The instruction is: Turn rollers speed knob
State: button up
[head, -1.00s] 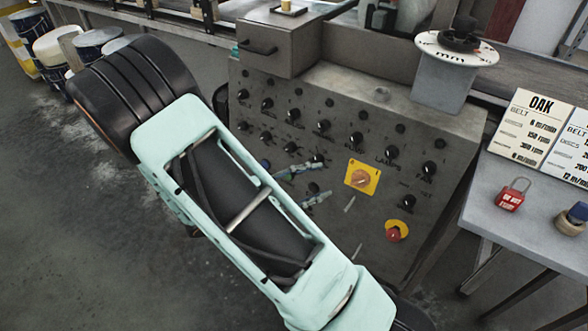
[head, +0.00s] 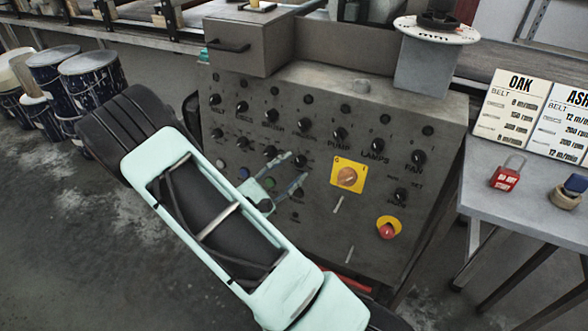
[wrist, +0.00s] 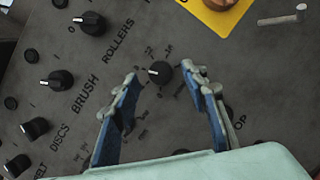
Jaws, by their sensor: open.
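The grey control panel (head: 330,230) carries rows of black knobs. In the wrist view a small black knob (wrist: 160,72) with a white pointer and a printed number scale sits beside the ROLLERS label (wrist: 118,40). It appears to be the knob (head: 300,160) below the upper row in the head view. My gripper (head: 295,168) is open, its two fingers pointing at the panel. In the wrist view, the fingertips (wrist: 163,78) stand on either side of the small knob, with visible gaps. I cannot tell how far they are from the panel face.
A grey box (head: 248,45) juts out at the panel's top left. A side table (head: 470,190) holds a red padlock (head: 507,174) and signs. Drums (head: 92,80) stand left.

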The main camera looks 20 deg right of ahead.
jog(key=shift+x, duration=0.85)
jog(key=shift+c, duration=0.7)
grip_shut()
jog(key=shift+n, duration=0.3)
